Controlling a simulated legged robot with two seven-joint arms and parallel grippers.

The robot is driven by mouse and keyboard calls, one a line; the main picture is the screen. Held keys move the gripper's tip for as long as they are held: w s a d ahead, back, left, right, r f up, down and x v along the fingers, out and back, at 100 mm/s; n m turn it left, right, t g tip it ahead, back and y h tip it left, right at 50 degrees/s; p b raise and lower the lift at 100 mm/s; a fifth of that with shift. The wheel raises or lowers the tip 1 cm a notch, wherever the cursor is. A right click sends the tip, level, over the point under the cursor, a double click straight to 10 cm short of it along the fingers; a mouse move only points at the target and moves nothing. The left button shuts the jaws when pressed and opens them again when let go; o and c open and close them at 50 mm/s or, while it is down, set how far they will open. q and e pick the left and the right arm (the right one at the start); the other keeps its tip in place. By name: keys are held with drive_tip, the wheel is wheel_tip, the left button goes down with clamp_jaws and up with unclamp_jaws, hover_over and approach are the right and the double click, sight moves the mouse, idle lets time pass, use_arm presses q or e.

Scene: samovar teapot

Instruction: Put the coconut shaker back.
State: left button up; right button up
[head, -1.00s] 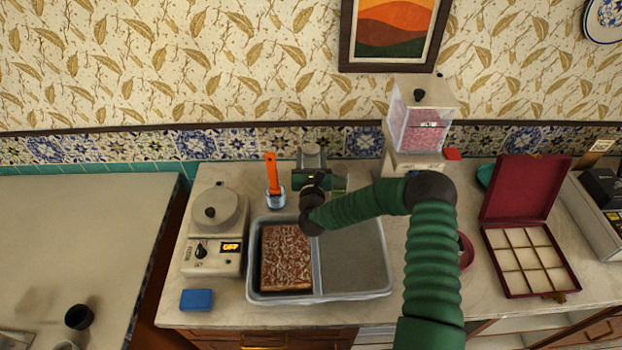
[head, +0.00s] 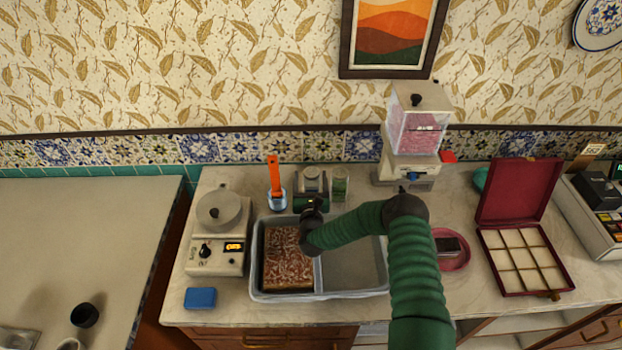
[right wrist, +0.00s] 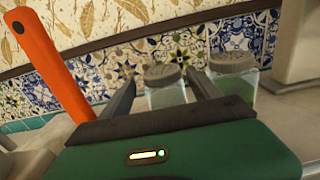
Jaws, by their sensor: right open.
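The coconut shaker seems to be the clear jar with a grey lid and pale contents (right wrist: 166,95). It stands upright on the back of the counter, left of a second, greenish lidded jar (right wrist: 236,78); it also shows in the head view (head: 312,174). My right gripper (right wrist: 162,88) is open, its two fingers on either side of the shaker. Whether they touch it I cannot tell. The shaker's lower part is hidden by my gripper. In the head view my right gripper (head: 312,190) reaches over the tray's back edge. My left gripper is not in view.
An orange-handled tool (head: 273,175) stands in a cup just left. A grey tray (head: 354,293) holds a flake-topped brown slab (head: 288,262). A pink-filled dispenser (head: 418,135) stands right, a scale-like appliance (head: 216,245) left. An open red box (head: 508,190) is farther right.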

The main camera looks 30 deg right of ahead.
drive_tip(key=shift+a, duration=0.35)
drive_tip(key=v, duration=0.3)
drive_tip(key=b+v, duration=0.1)
drive_tip(key=v, duration=0.3)
drive_tip(key=b+v, duration=0.1)
drive_tip(key=v, duration=0.3)
drive_tip(key=shift+s+d, duration=0.35)
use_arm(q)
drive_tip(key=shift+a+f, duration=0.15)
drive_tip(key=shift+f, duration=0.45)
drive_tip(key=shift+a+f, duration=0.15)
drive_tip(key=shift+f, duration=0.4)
use_arm(e)
drive_tip(key=shift+s+a, duration=0.1)
drive_tip(key=shift+a, duration=0.2)
drive_tip(key=shift+r, duration=0.1)
